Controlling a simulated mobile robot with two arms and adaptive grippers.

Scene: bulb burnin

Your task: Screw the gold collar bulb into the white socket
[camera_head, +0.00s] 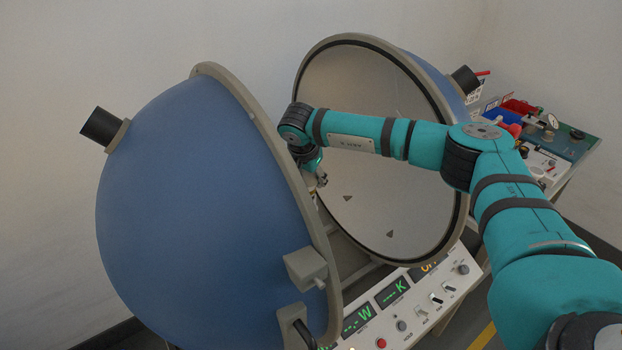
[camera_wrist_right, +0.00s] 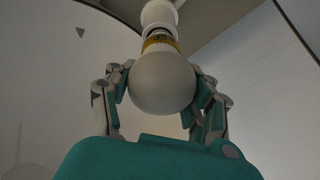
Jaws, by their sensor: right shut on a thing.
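The gold collar bulb (camera_wrist_right: 162,82) is a frosted white globe with a gold band at its neck, seen in the right wrist view. My right gripper (camera_wrist_right: 162,92) is shut on the globe, one finger on each side. The white socket (camera_wrist_right: 160,14) is right at the bulb's collar end, in line with it. I cannot tell how far the bulb's base sits inside it. In the head view my right gripper (camera_head: 320,180) is between the two sphere halves; the bulb and socket are hidden there. My left gripper is not in view.
A blue hemisphere (camera_head: 185,210) stands left, its grey rim close to my right wrist. The other half (camera_head: 370,130) stands open, pale inside, behind my arm. A control panel (camera_head: 410,305) with green readouts lies below. A cluttered bench (camera_head: 560,140) is at the right.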

